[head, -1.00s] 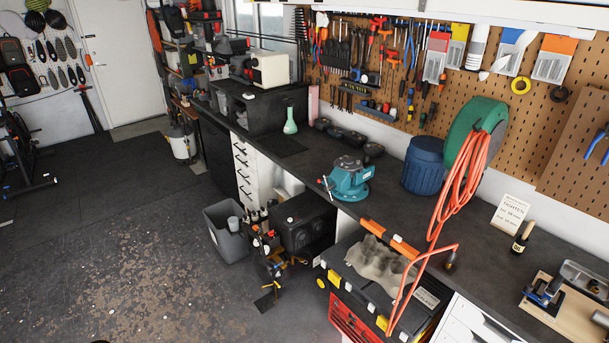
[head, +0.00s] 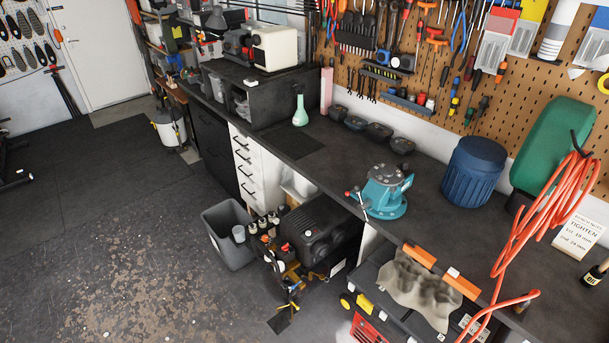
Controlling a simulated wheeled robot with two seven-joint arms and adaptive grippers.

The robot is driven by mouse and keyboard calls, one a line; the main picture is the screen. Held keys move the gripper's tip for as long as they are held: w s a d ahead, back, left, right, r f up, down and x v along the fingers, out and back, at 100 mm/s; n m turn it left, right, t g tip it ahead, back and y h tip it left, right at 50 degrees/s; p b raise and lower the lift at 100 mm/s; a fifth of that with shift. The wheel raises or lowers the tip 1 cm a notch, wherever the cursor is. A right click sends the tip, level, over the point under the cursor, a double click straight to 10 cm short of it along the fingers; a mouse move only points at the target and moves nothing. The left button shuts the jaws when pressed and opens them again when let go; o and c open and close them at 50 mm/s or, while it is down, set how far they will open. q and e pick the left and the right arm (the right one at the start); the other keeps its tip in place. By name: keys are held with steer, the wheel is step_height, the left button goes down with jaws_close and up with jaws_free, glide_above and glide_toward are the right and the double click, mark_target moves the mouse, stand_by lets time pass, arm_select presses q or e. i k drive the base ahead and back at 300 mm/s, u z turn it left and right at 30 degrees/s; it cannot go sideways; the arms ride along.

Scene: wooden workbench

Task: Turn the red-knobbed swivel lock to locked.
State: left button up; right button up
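A teal bench vise (head: 388,196) with a round grey top stands at the front edge of the dark workbench (head: 325,168). A small lever with a red knob (head: 348,194) sticks out at the vise's left side, near the bench edge. It appears to be the swivel lock, but it is too small for me to tell its setting. Neither of my grippers shows in the head view.
Dark bowls (head: 380,131) and a green flask (head: 300,110) are behind. A toolbox with a grey cloth (head: 420,285) sits below. Open floor lies left.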

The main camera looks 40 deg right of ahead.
mark_target(356, 188)
steer(key=z, duration=0.1)
steer(key=i, duration=1)
steer(key=z, duration=1.05)
steer(key=i, duration=0.75)
steer(key=z, duration=0.65)
